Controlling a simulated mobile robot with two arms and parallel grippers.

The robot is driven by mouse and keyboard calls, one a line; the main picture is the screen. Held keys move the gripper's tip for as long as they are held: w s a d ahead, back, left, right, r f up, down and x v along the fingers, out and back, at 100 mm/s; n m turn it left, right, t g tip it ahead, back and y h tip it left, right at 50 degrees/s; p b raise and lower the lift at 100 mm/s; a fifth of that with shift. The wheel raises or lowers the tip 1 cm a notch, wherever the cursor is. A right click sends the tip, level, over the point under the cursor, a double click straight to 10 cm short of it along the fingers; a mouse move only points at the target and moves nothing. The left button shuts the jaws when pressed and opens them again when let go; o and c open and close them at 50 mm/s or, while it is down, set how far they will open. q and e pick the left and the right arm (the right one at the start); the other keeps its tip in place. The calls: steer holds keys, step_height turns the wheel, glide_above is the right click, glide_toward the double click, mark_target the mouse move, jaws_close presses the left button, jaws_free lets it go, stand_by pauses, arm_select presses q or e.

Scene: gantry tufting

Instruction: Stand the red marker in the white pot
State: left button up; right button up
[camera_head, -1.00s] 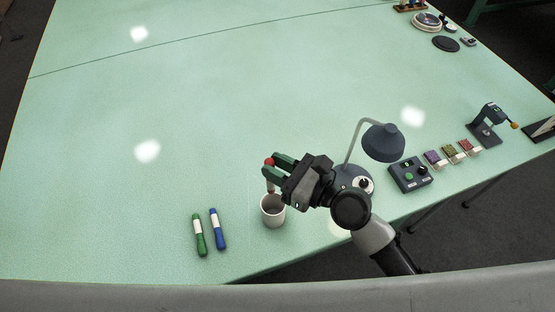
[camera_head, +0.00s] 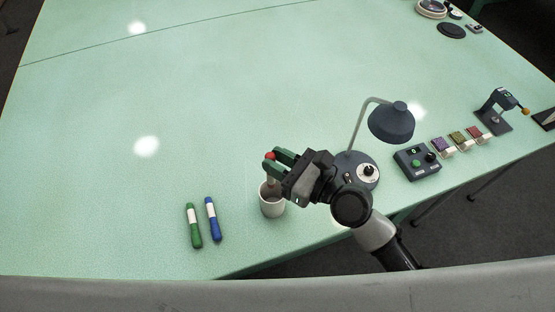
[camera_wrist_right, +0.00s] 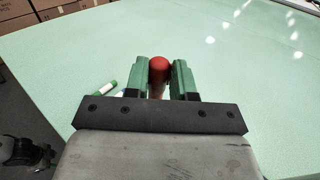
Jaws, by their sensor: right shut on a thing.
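The white pot (camera_head: 272,207) stands upright on the green table near its front edge. My right gripper (camera_head: 277,159) is over the pot, shut on the red marker (camera_head: 270,157). The marker's red top end shows between the green fingers, and its lower part reaches down at the pot's mouth. I cannot tell whether its foot touches the pot's bottom. In the right wrist view the red marker (camera_wrist_right: 159,70) sits between the two fingers (camera_wrist_right: 160,78).
A green marker (camera_head: 194,226) and a blue marker (camera_head: 212,219) lie left of the pot. A desk lamp (camera_head: 390,122) stands right of my gripper, with a control box (camera_head: 417,162) beyond it. The table's middle is clear.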

step_height(320, 180, down, 7)
steer(key=b, duration=0.5)
steer(key=shift+r, duration=0.2)
steer(key=o, duration=1)
steer(key=b+v, duration=0.3)
steer(key=v, duration=0.8)
steer(key=shift+a, duration=0.1)
